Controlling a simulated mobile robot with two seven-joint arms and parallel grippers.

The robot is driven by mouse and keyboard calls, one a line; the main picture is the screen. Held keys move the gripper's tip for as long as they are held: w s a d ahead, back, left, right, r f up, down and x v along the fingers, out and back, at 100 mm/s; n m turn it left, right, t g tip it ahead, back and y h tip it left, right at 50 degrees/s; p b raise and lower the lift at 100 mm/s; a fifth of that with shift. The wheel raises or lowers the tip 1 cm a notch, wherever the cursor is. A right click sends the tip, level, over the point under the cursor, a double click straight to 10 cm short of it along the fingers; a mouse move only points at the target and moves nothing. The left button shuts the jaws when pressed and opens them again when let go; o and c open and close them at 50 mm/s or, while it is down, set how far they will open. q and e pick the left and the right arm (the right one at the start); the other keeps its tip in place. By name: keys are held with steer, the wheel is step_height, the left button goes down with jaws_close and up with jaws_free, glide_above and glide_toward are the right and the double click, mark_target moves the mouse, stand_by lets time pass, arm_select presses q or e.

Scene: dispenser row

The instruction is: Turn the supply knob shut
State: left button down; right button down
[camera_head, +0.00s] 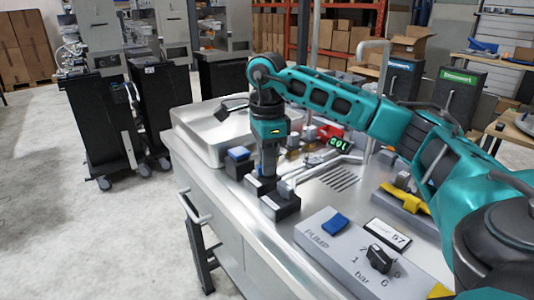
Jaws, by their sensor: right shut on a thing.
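My right gripper (268,174) points straight down over a row of small dark blocks on the steel counter. It is shut on a knob at the middle block (256,188); the fingers hide most of that knob, and I cannot tell its turn angle. In front stands a dark block (283,206) with a grey knob (286,189). Behind stands a block with a blue top (238,153). I cannot read a label naming any of them as the supply. My left gripper is not in view.
The steel counter (230,196) has a grey pump box (345,262) at front, with a black dial (379,259) and blue switch (335,224). A red item with a green display (339,143) sits behind. A yellow-handled part (404,198) lies right.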

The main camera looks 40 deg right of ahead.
steer(key=m+p, duration=0.1)
steer(key=m, duration=0.1)
steer(key=shift+r+m+p, duration=0.15)
steer(key=shift+m+p, duration=0.15)
steer(key=shift+m, duration=0.1)
steer(key=shift+m+p, duration=0.5)
steer(key=shift+m, duration=0.4)
steer(key=m+p, duration=0.1)
steer(key=m, duration=0.1)
steer(key=shift+m, duration=0.4)
steer(key=m+p, duration=0.1)
steer(key=m, duration=0.2)
steer(key=shift+p, duration=0.4)
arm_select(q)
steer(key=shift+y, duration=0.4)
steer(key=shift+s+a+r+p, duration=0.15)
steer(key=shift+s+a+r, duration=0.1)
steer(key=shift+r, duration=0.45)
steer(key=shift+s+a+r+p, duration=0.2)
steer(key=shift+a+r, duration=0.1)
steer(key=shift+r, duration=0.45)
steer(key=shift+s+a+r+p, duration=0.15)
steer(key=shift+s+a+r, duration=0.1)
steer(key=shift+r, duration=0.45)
arm_select(e)
steer(key=shift+m, duration=1.8)
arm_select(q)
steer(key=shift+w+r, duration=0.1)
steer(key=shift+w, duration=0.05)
